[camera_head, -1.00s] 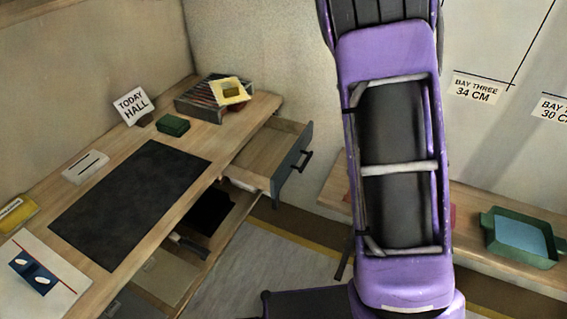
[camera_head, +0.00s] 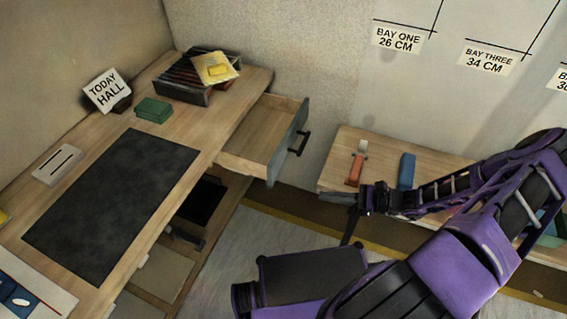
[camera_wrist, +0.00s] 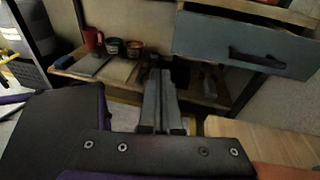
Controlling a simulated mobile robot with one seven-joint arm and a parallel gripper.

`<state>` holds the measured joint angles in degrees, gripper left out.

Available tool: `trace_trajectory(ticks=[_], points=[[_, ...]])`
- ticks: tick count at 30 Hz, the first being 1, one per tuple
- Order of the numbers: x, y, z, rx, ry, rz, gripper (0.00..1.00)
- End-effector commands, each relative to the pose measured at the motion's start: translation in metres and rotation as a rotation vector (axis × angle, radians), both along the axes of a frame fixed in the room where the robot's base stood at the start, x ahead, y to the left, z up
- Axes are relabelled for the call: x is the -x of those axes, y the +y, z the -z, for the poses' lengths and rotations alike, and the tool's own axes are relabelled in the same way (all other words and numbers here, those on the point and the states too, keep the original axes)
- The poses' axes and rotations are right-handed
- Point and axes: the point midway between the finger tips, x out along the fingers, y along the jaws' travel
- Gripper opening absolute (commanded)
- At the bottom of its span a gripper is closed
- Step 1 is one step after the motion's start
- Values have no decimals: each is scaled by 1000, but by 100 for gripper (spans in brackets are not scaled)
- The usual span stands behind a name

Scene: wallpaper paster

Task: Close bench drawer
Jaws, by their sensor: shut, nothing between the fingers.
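The bench drawer (camera_head: 262,142) is pulled out from the far end of the wooden bench (camera_head: 232,98). Its inside looks empty, and its blue-grey front with a dark bar handle faces right. In the wrist view the drawer front (camera_wrist: 242,42) fills the upper right, its dark handle across it. My gripper (camera_head: 338,197) is to the right of the drawer front and apart from it, pointing left. In the wrist view my gripper (camera_wrist: 161,85) has its fingers together with nothing between them, lower than the drawer front and left of its middle.
A side bench (camera_head: 337,164) at the right holds a red-orange tool (camera_head: 355,168) and a blue item (camera_head: 407,170) close behind my arm. Under the bench, a shelf holds a red mug (camera_wrist: 93,40) and dark cups (camera_wrist: 124,47).

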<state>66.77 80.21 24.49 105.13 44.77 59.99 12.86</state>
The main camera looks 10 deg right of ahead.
Motion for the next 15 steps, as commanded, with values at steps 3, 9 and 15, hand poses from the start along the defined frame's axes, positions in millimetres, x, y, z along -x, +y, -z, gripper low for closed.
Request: trace_trajectory(ticks=[3, 9, 15], points=[[-11, -7, -14, -107, -31, 108, 0], [-20, -8, -25, -163, -52, 161, 0], [-33, 17, -24, -164, -52, 157, 0]])
